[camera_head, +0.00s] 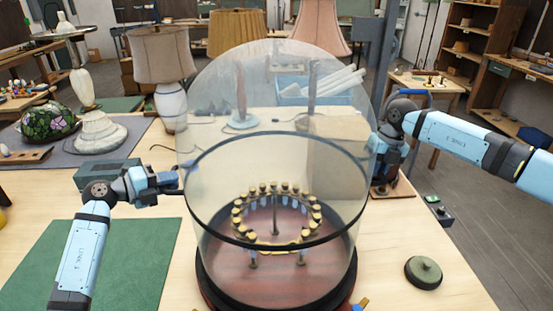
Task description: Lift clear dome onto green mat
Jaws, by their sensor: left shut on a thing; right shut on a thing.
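The clear dome (280,95) is a large upright glass cover with a black band (277,243) around its middle. It stands over a round red-brown base (275,285) carrying a ring of small brass-topped posts (250,243). My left gripper (177,184) is shut on the dome's left side near the band. My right gripper (377,158) is shut on its right side; its fingertips are partly hidden. The green mat (100,265) lies flat and bare on the table, left of the dome, partly behind my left arm.
A grey-green box (107,175) sits behind my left gripper. Several lamps, a stained-glass shade (50,121) and a blue crate (315,92) stand behind. Shelves (480,35) stand at the back right.

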